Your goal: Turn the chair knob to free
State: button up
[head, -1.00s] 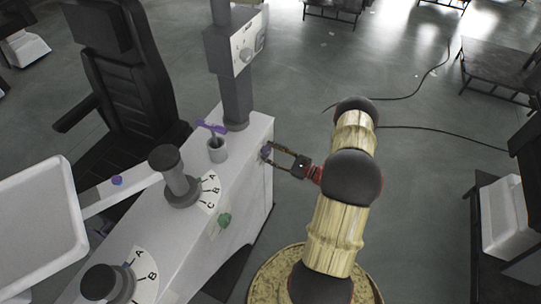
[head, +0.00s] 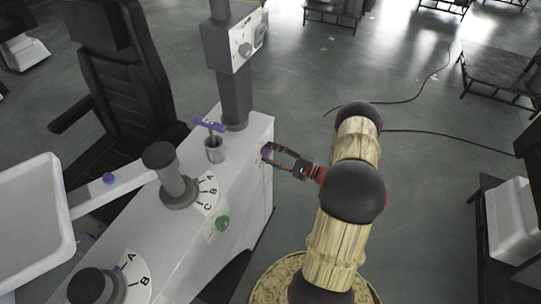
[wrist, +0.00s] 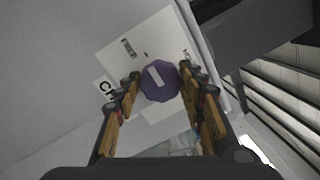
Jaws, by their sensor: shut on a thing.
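The chair knob (wrist: 160,81) is a purple, many-sided knob with a pale bar mark across its face. It sits on a white label plate (wrist: 125,50) on the side of the grey console, with partly readable lettering around it. My gripper (wrist: 159,84) is shut on this knob, with one finger on each side. In the head view my gripper (head: 268,153) reaches the console's right side face from the right, and the knob is mostly hidden by the fingertips there.
A black chair (head: 125,80) stands behind. Cables lie on the open floor at right.

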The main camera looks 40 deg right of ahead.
dwell(0.3)
jog(key=o, duration=1.2)
jog(key=v, duration=1.2)
